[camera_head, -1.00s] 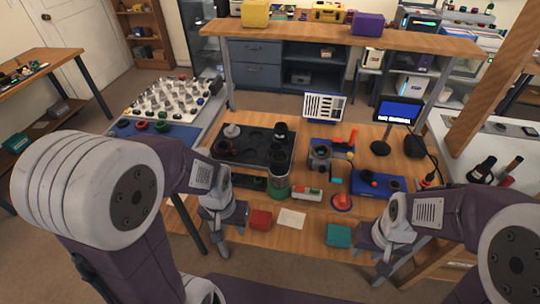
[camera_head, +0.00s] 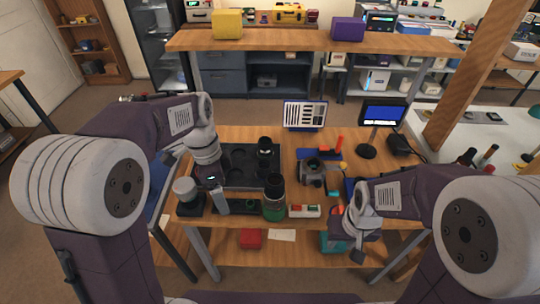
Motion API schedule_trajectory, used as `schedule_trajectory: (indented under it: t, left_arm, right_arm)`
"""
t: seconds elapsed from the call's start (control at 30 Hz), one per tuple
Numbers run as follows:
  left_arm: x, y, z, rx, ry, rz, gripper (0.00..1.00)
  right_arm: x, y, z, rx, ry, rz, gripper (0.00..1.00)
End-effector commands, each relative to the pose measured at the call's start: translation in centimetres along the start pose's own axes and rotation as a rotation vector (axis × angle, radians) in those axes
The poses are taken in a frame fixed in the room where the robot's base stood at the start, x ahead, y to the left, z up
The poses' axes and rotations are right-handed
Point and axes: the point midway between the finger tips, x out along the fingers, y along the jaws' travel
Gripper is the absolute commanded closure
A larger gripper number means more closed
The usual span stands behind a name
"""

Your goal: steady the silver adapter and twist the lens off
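A grey ring-shaped metal part (camera_head: 312,173), possibly the silver adapter, stands on the bench right of centre. A dark cylinder (camera_head: 274,186), lens-like, stands at or above a green-based jar (camera_head: 274,210); I cannot tell whether they touch. Another dark cylinder (camera_head: 265,148) stands on the black tray. A silver-topped piece (camera_head: 186,188) sits on a black block at the front left. My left gripper (camera_head: 220,205) points down between this block and the jar; its finger gap is unclear. My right gripper (camera_head: 356,250) hangs at the bench's front edge, right of the jar, apart from these parts.
The black tray (camera_head: 238,182) with round wells lies behind my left gripper. A red-and-white tool (camera_head: 304,211) lies right of the jar. A screen (camera_head: 384,112) and a striped panel (camera_head: 305,114) stand behind. A lower shelf holds a red box (camera_head: 250,238).

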Motion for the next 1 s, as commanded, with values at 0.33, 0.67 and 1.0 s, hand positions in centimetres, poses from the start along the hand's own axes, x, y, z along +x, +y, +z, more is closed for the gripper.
schedule_trajectory:
  t: [0.33,0.67,1.0]
  left_arm:
    - [-4.3,-5.9,-11.7,0.568,0.061,-0.022,0.17]
    - [-1.5,-5.2,-14.5,0.628,0.051,0.018,0.17]
    - [4.7,-5.0,-14.6,0.625,0.049,0.021,0.17]
  right_arm:
    - [0.0,0.0,0.0,0.0,0.0,0.0,0.64]
    - [0.0,0.0,0.0,0.0,0.0,0.0,0.64]
    - [0.0,0.0,0.0,0.0,0.0,0.0,0.64]
